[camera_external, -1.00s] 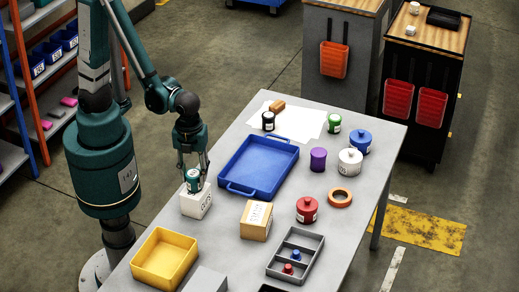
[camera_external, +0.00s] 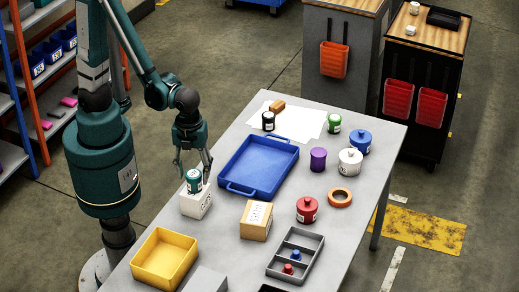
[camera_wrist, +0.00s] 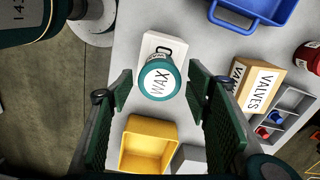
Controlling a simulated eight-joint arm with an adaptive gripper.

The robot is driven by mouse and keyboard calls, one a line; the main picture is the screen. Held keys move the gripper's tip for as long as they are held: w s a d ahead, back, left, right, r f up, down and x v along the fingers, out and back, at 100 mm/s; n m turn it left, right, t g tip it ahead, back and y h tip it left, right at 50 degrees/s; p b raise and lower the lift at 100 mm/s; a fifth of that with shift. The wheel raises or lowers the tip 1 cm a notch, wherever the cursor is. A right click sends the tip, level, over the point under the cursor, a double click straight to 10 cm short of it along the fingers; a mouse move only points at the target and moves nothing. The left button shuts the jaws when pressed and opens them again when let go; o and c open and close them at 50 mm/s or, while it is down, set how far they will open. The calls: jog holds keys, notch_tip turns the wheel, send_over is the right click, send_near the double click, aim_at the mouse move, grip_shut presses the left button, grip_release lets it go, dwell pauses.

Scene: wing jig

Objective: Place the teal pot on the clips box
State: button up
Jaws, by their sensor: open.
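The teal pot (camera_external: 194,181) stands upright on top of a white box (camera_external: 196,203) near the table's left edge. In the wrist view the teal pot (camera_wrist: 160,80) shows its round lid, lettered "WAX", and the white box (camera_wrist: 163,44) lies under it. The box's own label is mostly hidden, so I cannot read whether it says clips. My gripper (camera_external: 192,170) is open just above the pot, its fingers apart from it. In the wrist view my gripper's fingers (camera_wrist: 160,92) spread to either side of the pot.
A blue tray (camera_external: 232,187) lies right of the white box. A yellow bin (camera_external: 146,276) and a cardboard "VALVES" box (camera_external: 256,221) stand nearer the front. Red, purple, white, blue and green pots stand farther right. A grey divided tray (camera_external: 296,258) is at the front right.

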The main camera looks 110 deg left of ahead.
notch_tip(320, 180, up, 11)
jog(key=p, duration=0.1)
jog(key=shift+f+p, duration=0.15)
jog(key=shift+p, duration=0.15)
dwell(0.4)
dwell(0.7)
notch_tip(320, 180, up, 15)
jog(key=n+t, duration=0.7)
jog(key=n, duration=0.8)
send_over(193, 173)
jog(key=s+a, duration=0.3)
jog(key=a, duration=0.1)
jog(key=shift+f, duration=0.2)
